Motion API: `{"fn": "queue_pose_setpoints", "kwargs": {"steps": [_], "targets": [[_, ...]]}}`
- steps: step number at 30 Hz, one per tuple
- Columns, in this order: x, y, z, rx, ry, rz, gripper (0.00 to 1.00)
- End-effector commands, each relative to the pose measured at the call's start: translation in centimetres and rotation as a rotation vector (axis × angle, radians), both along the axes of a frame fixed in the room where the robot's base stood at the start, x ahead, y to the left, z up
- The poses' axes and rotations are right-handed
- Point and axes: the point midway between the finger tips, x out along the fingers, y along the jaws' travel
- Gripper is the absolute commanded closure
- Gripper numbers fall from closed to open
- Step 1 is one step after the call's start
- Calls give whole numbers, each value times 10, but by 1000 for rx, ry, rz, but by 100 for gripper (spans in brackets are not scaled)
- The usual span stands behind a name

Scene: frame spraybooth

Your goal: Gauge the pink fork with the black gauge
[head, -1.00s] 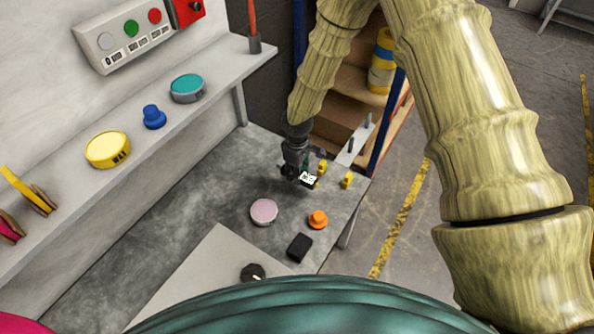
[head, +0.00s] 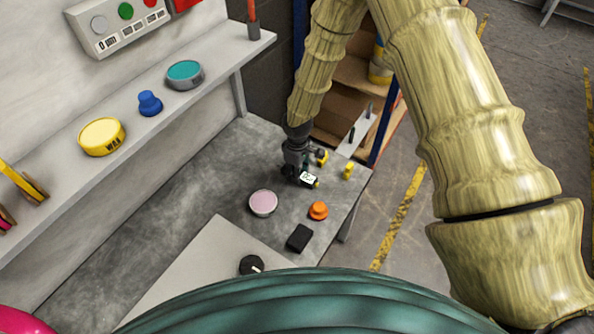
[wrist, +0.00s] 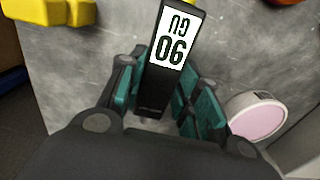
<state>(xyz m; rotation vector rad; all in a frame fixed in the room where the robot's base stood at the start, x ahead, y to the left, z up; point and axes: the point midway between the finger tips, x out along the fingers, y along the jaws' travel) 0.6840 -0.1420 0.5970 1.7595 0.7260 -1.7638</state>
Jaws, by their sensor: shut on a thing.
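The black gauge is a dark bar with a white label bearing black characters. It stands out in the wrist view (wrist: 153,98) and shows in the head view (head: 309,180). My gripper (wrist: 157,88) is shut on it, with teal pads on either side. In the head view my gripper (head: 301,170) is over the far right part of the grey bench. I cannot make out the pink fork for certain. A bright pink rounded piece (head: 22,321) is cut off at the bottom left of the head view; I cannot tell whether it is the fork.
On the bench (head: 190,190) are a pale pink disc (head: 263,203), an orange knob (head: 318,210), a black block (head: 299,237) and yellow pieces (head: 347,171). A shelf with yellow, blue and teal items runs along the left wall. A shelving rack stands behind.

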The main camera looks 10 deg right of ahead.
Motion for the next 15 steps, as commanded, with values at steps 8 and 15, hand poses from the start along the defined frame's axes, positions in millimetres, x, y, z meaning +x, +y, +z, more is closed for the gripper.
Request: {"fn": "queue_pose_setpoints", "kwargs": {"steps": [8,15], "targets": [[0,0,0,0,0,0,41],[0,0,1,0,0,0,41]]}}
